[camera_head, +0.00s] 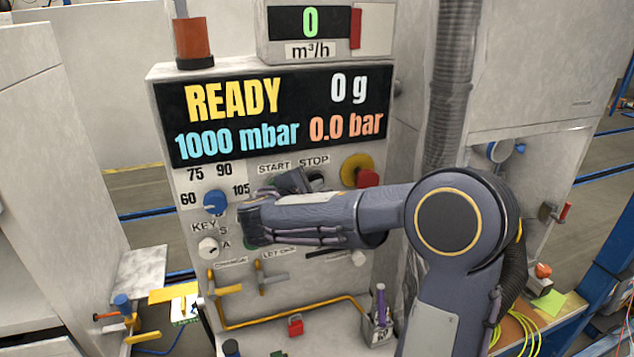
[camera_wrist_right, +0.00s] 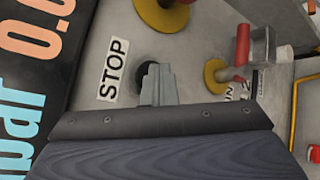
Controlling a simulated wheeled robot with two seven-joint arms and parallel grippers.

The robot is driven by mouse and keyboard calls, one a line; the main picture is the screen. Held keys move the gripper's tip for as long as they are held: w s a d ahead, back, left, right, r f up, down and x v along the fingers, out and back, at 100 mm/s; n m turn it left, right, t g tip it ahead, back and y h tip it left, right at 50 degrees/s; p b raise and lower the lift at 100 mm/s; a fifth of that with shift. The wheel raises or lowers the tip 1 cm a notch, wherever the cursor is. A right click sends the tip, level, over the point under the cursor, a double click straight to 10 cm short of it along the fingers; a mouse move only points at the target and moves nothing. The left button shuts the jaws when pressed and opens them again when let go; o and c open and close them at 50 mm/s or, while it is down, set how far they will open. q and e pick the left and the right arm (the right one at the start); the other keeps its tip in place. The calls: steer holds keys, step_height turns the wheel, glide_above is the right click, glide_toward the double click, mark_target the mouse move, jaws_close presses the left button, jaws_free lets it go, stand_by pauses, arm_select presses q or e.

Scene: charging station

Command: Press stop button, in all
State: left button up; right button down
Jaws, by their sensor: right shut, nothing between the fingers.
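The stop button is a dark round knob (camera_head: 317,179) under the STOP label (camera_head: 314,160) on the grey control panel. In the right wrist view the dark knob (camera_wrist_right: 144,70) lies beside the STOP label (camera_wrist_right: 113,68), partly hidden by the fingers. My right gripper (camera_head: 297,180) is shut and empty, in front of the panel close to the button. In the right wrist view its closed fingertips (camera_wrist_right: 159,70) overlap the button's edge; I cannot tell whether they touch. My left gripper is not in view.
A red knob on a yellow disc (camera_head: 366,176) sits right of the button. A blue dial (camera_head: 214,202) and a key switch (camera_head: 208,247) are at the panel's left. The display (camera_head: 275,115) reads READY. Yellow pipes and valves lie below.

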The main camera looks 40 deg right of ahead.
steer(key=shift+s+a+b, duration=0.3)
steer(key=shift+s+b, duration=0.1)
steer(key=shift+s, duration=0.4)
steer(key=s, duration=0.1)
steer(key=s+a+b, duration=0.1)
steer(key=s, duration=0.2)
steer(key=shift+s+a+b, duration=0.25)
steer(key=shift+s+b, duration=0.05)
steer(key=shift+s, duration=0.1)
stand_by(0.6)
